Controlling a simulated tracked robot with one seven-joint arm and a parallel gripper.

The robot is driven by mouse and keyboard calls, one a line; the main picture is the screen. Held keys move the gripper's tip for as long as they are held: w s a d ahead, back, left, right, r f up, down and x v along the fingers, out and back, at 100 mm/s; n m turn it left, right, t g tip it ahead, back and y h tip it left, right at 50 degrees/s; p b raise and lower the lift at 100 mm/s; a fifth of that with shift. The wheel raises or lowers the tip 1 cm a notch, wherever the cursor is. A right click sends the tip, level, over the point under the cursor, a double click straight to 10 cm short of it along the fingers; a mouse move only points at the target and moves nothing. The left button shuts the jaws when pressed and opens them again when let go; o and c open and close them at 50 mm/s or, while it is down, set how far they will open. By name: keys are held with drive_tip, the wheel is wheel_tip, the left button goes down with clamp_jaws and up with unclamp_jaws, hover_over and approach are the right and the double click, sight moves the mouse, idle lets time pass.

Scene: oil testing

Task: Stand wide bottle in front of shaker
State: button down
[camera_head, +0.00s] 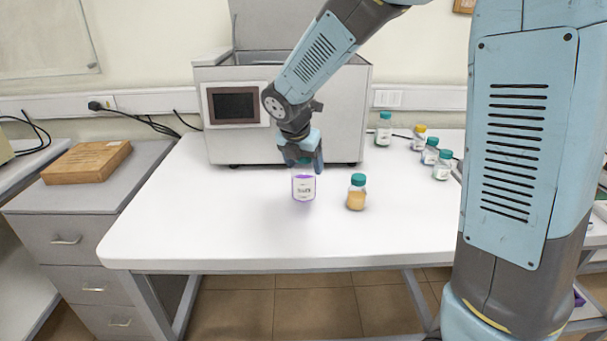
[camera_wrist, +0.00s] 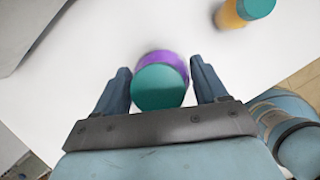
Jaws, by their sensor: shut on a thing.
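The wide bottle (camera_head: 303,187) has a teal cap, purple contents and a white label. It is upright in front of the shaker (camera_head: 280,135), a large pale box with a dark screen and a raised lid. My gripper (camera_head: 303,166) points down and is shut on the bottle near its cap. In the wrist view, the bottle's teal cap (camera_wrist: 159,88) sits between the two fingers of my gripper (camera_wrist: 159,70). I cannot tell whether the bottle's base touches the white table or is just above it.
A bottle with orange contents (camera_head: 356,192) stands just right of the held one. Several capped bottles (camera_head: 430,152) stand at the table's back right. The white table's (camera_head: 220,235) front and left are clear.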

sight(303, 174)
drive_tip(key=shift+w+f, duration=0.3)
drive_tip(key=shift+f, duration=1.55)
drive_tip(key=shift+f, duration=0.1)
drive_tip(key=shift+c, duration=0.2)
unclamp_jaws()
drive_tip(key=v, duration=1.2)
